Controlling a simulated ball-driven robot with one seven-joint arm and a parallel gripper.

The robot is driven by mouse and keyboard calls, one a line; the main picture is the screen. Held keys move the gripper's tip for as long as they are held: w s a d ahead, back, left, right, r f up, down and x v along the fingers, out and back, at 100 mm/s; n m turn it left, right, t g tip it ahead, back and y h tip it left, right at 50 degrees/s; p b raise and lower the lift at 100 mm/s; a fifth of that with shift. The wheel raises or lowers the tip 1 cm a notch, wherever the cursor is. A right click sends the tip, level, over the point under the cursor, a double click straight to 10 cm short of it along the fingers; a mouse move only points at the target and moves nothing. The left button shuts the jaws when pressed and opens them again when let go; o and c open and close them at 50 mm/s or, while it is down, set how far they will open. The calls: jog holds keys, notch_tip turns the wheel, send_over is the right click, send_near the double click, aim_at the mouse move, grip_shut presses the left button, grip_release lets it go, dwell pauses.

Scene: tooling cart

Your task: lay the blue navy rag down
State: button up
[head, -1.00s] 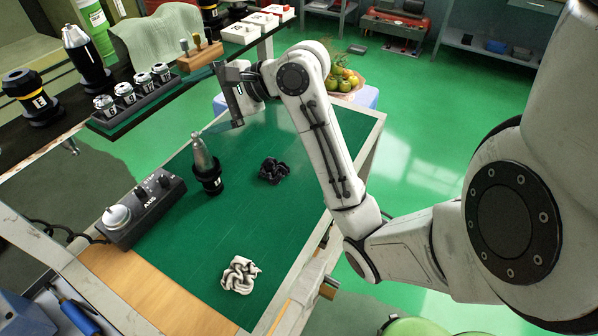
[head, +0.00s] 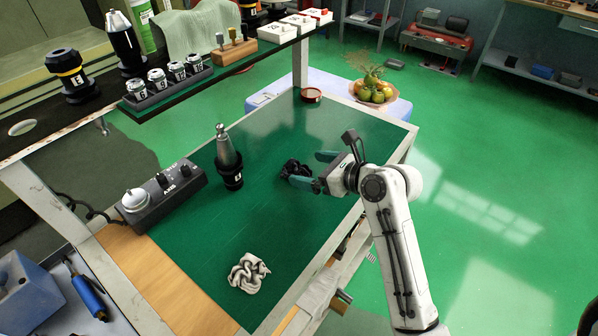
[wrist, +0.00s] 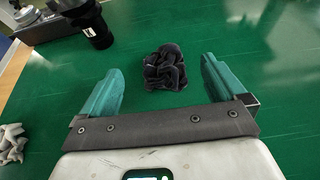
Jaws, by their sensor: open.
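The navy rag (head: 293,168) is a crumpled, very dark bundle on the green worktop (head: 270,220) of the cart. In the wrist view the rag (wrist: 165,68) shows ahead, between the lines of the two teal fingers and around their tips. My gripper (head: 303,168) is open, with its fingers spread to either side of the rag. In the wrist view my gripper (wrist: 162,66) has nothing clamped in it. I cannot tell the exact height of the fingers over the worktop.
A black tool holder (head: 230,165) stands left of the rag. A pale crumpled rag (head: 248,272) lies near the front. A loaded shelf (head: 215,75) overhangs the rear left. The worktop's middle is clear.

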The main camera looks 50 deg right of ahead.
aim_at(294, 167)
jog(key=shift+f+x, duration=0.1)
jog(key=shift+x, duration=1.5)
jog(key=shift+f+x, duration=0.15)
jog(key=shift+x, duration=1.5)
jog(key=shift+s, duration=0.1)
jog(key=shift+c, duration=0.5)
jog(key=c, duration=1)
jog(key=shift+c, duration=0.2)
jog(key=shift+r, duration=0.1)
